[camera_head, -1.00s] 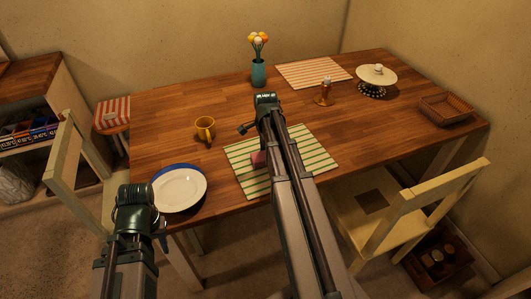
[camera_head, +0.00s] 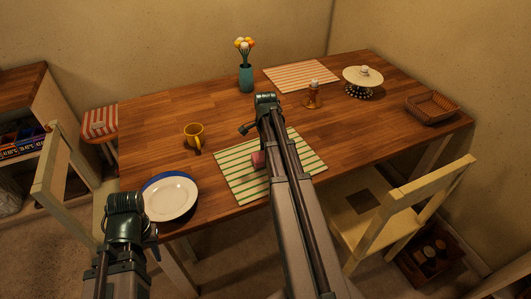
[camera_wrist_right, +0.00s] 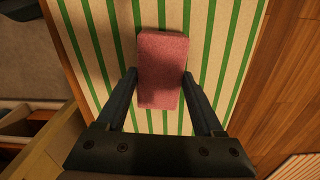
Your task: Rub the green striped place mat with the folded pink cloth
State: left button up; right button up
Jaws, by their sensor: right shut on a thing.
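The green striped place mat (camera_head: 235,183) lies flat on the wooden table near its front edge. It also fills much of the right wrist view (camera_wrist_right: 98,45). The folded pink cloth (camera_wrist_right: 162,70) is on or just above the mat; I cannot tell if it touches. In the head view only a small part of the cloth (camera_head: 258,159) shows beside my right arm. My right gripper (camera_wrist_right: 160,76) is shut on the cloth, with a finger on each side. My left gripper (camera_head: 150,236) is off the table, front left; its fingers are not clear.
A white plate with a blue one behind it (camera_head: 171,199) stands left of the mat, and a yellow mug (camera_head: 194,136) behind. A vase (camera_head: 246,78), a red-striped mat (camera_head: 300,75), a lidded dish (camera_head: 362,80) and a basket (camera_head: 432,108) stand farther back. A chair (camera_head: 400,215) stands front right.

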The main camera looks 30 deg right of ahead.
jog(key=shift+r+p, duration=2.35)
jog(key=shift+r, duration=0.35)
notch_tip(320, 180, up, 3)
jog(key=p, duration=0.3)
